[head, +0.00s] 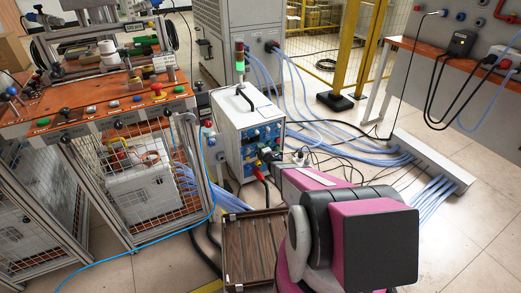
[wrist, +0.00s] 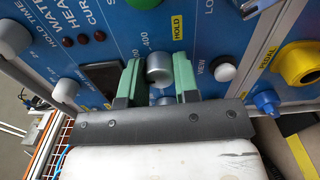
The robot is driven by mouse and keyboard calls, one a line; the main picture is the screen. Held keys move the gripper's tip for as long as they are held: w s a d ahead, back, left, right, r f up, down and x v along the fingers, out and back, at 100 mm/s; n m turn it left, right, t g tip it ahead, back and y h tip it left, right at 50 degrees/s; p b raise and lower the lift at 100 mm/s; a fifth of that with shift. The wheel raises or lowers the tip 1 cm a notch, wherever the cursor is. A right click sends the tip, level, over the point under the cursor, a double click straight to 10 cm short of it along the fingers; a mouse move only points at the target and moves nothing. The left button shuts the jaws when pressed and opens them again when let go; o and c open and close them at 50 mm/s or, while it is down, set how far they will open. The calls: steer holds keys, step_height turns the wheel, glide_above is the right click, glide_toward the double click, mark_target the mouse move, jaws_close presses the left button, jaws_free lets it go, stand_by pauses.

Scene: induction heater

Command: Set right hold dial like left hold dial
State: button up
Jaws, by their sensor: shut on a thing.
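The induction heater (head: 238,125) is a white box with a blue control panel (head: 262,138), facing my arm. In the wrist view, my gripper (wrist: 159,75) has its two green fingers on either side of a silver dial (wrist: 159,66), beside the yellow HOLD label (wrist: 178,27). The fingers are closed on this dial. A grey dial (wrist: 13,38) stands at the left near the words HOLD TIME, and another grey dial (wrist: 65,92) is lower. I cannot read where any pointer sits. In the head view, my arm hides the gripper's tips and part of the panel.
In the wrist view, a white button (wrist: 223,70) marked VIEW, a yellow socket (wrist: 300,63) and a blue connector (wrist: 266,102) lie right of my gripper. In the head view, a caged workbench (head: 100,110) stands left, and blue hoses (head: 345,140) run across the floor at right.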

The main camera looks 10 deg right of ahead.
steer(key=m, duration=1.4)
stand_by(0.7)
steer(key=o, duration=0.7)
steer(key=shift+c, duration=0.2)
steer(key=v, duration=1.1)
steer(key=shift+w, duration=0.1)
